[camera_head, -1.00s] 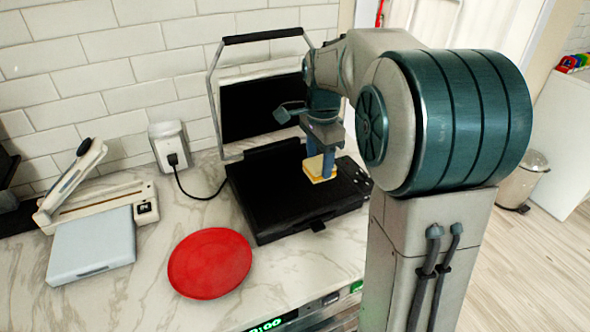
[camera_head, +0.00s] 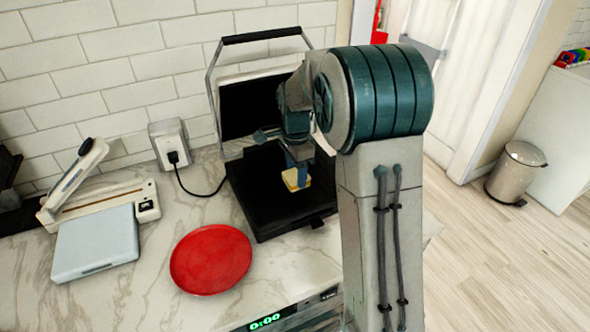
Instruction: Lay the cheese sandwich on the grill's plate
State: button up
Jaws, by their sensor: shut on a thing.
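The cheese sandwich (camera_head: 294,180) is a small yellow-and-tan square at the tips of my gripper (camera_head: 297,172). My gripper points down and is shut on it. The sandwich is over the black lower plate (camera_head: 262,207) of the open grill. I cannot tell whether it touches the plate or hangs just above it. The grill's lid (camera_head: 250,108) stands raised at the back, with its handle (camera_head: 262,36) at the top. My arm hides the right part of the grill.
A red plate (camera_head: 211,259) lies empty on the marble counter in front of the grill. A white and grey appliance (camera_head: 98,215) is at the left. A black cord (camera_head: 203,192) runs from the wall socket (camera_head: 168,144) to the grill. A metal bin (camera_head: 516,173) stands on the floor at the right.

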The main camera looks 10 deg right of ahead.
aim_at(296, 174)
jog(key=shift+f, duration=0.2)
jog(key=o, duration=1)
jog(key=shift+r, duration=0.1)
jog(key=shift+o, duration=0.2)
notch_tip(296, 174, up, 12)
jog(key=f, duration=0.1)
jog(key=s+f+n+t, duration=0.1)
jog(key=s+f+n, duration=0.1)
jog(key=s+n, duration=0.6)
jog(key=s+f+n+t, duration=0.2)
jog(key=s+n, duration=0.5)
jog(key=s, duration=1.1)
jog(key=shift+a+n, duration=0.15)
jog(key=shift+n, duration=0.25)
